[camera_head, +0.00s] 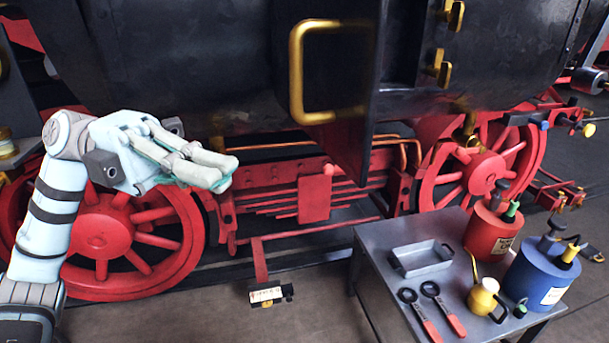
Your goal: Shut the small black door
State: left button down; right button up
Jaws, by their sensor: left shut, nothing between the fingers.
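The small black door (345,150) is a dark panel on the side of the black engine body, in the upper middle of the head view. It stands open, jutting out from the body with its lower corner hanging over the red frame. A squared gold handle (296,75) is on its face. My left gripper (222,176) is shut and empty, to the left of the door and lower than the handle, apart from both. It is in front of a red wheel. My right gripper is not in view.
Gold brackets (441,70) sit on the body right of the door. A grey table (380,245) at lower right bears a metal tray (422,258), red-handled wrenches (420,312), a yellow oil can (483,297), a red container (490,233) and a blue container (538,275). Floor at lower middle is mostly clear.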

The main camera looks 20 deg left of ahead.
pick_arm(q)
jog(key=w+d+p, duration=0.1)
jog(key=d+p, duration=0.1)
jog(key=d, duration=0.8)
jog(key=shift+w, duration=0.35)
jog(key=shift+r, duration=0.1)
jog(key=shift+p, duration=0.4)
